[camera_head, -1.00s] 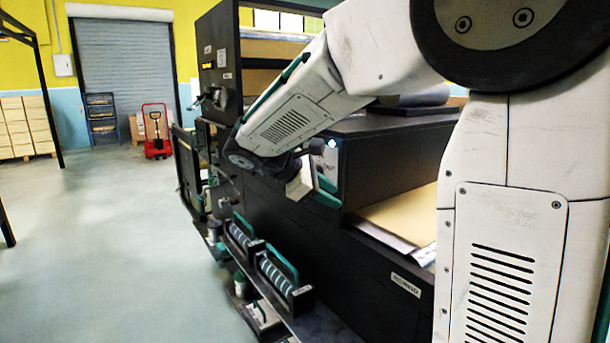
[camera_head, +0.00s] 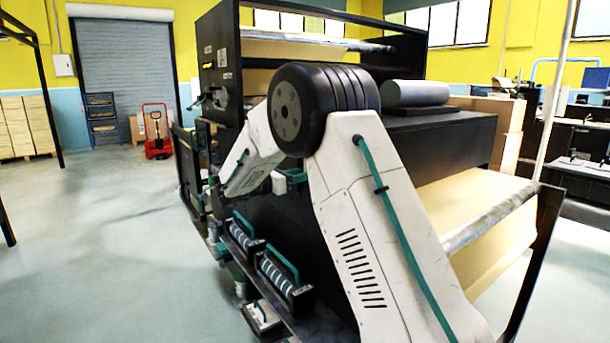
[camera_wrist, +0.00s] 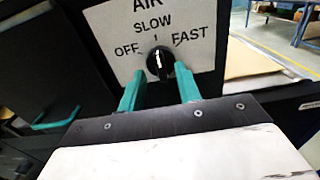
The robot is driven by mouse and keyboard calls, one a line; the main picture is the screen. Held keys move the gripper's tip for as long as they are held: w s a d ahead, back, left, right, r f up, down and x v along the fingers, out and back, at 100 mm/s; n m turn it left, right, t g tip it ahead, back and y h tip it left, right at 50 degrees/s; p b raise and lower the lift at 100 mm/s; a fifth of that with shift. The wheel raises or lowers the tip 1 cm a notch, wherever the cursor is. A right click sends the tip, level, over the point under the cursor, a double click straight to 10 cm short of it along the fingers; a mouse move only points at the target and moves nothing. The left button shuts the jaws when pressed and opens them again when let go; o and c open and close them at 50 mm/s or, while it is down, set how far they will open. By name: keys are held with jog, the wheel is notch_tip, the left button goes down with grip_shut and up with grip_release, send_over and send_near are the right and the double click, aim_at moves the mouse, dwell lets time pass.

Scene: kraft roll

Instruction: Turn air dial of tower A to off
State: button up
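The air dial (camera_wrist: 159,62) is a black knob on a white plate (camera_wrist: 113,27) in the wrist view. The plate reads AIR, with OFF at left, SLOW at top and FAST at right. The knob's white mark points up, roughly toward SLOW. My gripper (camera_wrist: 158,80) has its two teal fingers apart, one on each side of the knob's lower part. I cannot tell whether they touch it. In the head view my arm hides the dial and the gripper's fingertips.
The floor (camera_head: 90,240) to the left is clear. A red pallet truck (camera_head: 156,135) stands at the back.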

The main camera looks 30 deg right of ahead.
jog(key=shift+d, duration=1.15)
jog(key=shift+c, duration=0.3)
grip_shut()
jog(key=shift+n, duration=0.4)
jog(key=n, duration=1.1)
jog(key=shift+w+f, duration=0.1)
jog(key=shift+w, duration=0.1)
